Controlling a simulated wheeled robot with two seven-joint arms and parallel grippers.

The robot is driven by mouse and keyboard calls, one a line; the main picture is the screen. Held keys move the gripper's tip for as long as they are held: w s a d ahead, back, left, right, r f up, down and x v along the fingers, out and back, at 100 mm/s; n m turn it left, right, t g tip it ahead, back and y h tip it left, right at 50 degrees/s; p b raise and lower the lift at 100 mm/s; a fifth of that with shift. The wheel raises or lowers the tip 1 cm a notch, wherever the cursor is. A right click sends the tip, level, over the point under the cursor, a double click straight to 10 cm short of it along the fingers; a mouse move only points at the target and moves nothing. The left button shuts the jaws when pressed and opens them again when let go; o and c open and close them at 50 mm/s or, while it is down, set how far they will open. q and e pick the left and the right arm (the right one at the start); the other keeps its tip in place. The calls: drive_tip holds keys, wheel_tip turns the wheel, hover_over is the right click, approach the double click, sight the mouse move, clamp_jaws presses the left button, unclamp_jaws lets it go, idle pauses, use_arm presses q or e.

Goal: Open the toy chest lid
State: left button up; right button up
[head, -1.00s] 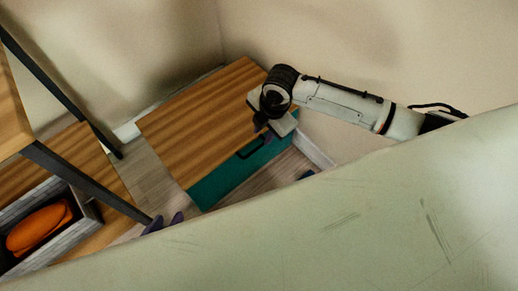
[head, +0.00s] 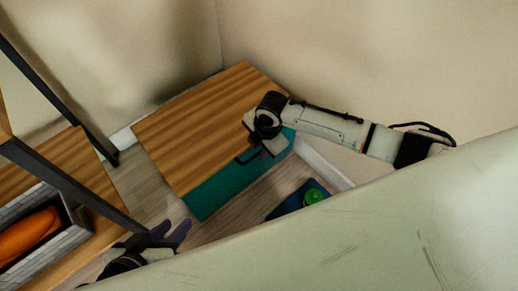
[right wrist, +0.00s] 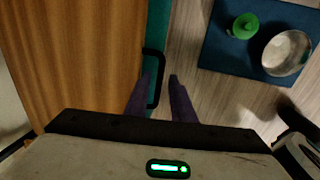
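The toy chest has a wood-grain lid (head: 200,120), lying flat and closed, and a teal front (head: 225,187) with a black handle (head: 250,155). My right gripper (head: 265,150) is at the front edge of the chest by the handle. In the right wrist view its purple fingers (right wrist: 160,88) are apart, and the black handle (right wrist: 161,68) shows between them; whether they touch it I cannot tell. My left gripper (head: 170,232) is low in the head view, in front of the chest, with its purple fingers spread and empty.
A blue mat (right wrist: 218,52) on the floor bears a green object (right wrist: 245,26) and a metal bowl (right wrist: 288,52). A shelf with black posts (head: 70,185) and a bin holding an orange item (head: 28,233) stands at left. Walls close in behind the chest.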

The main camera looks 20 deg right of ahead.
clamp_jaws()
idle(1.2)
